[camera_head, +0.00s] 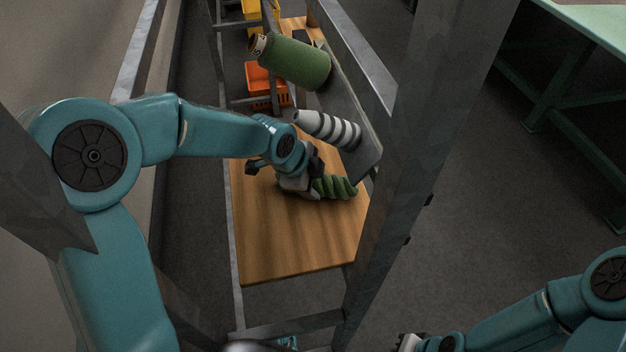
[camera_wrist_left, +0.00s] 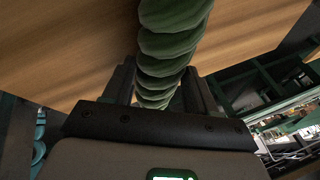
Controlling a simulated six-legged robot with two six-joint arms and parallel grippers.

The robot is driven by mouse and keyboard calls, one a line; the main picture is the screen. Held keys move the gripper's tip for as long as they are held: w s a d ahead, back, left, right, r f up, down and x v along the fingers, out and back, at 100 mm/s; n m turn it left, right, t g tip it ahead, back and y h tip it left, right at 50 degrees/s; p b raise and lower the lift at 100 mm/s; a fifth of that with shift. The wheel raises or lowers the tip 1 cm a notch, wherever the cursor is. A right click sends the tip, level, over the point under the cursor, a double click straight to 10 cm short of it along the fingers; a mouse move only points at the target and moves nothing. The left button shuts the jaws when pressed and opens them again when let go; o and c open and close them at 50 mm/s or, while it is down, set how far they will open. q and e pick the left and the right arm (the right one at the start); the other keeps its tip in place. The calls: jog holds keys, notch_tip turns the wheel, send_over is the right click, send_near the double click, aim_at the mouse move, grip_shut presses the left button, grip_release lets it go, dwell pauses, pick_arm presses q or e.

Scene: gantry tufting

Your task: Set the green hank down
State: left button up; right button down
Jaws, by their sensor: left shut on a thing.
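The green hank (camera_head: 335,187) is a twisted green bundle at the right side of the wooden board (camera_head: 290,245). My left gripper (camera_head: 308,187) is shut on it. In the left wrist view the hank (camera_wrist_left: 170,40) runs up from between the two dark fingers (camera_wrist_left: 168,92), with the wooden surface (camera_wrist_left: 80,45) behind it. I cannot tell whether the hank touches the board. My right gripper (camera_head: 408,343) shows only in part at the bottom edge of the head view, and its fingers are cut off.
An orange crate (camera_head: 262,85) stands behind. Metal posts (camera_head: 415,130) frame the right side. The board's front part is clear.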

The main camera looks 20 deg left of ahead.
pick_arm(q)
jog(key=shift+r, duration=0.1)
jog(key=o, duration=1.2)
jog(key=shift+r, duration=0.15)
jog(key=p+v, duration=0.1)
jog(key=v, duration=1)
jog(key=shift+s+a+r, duration=0.1)
jog(key=shift+s+r, duration=0.05)
jog(key=shift+r, duration=0.15)
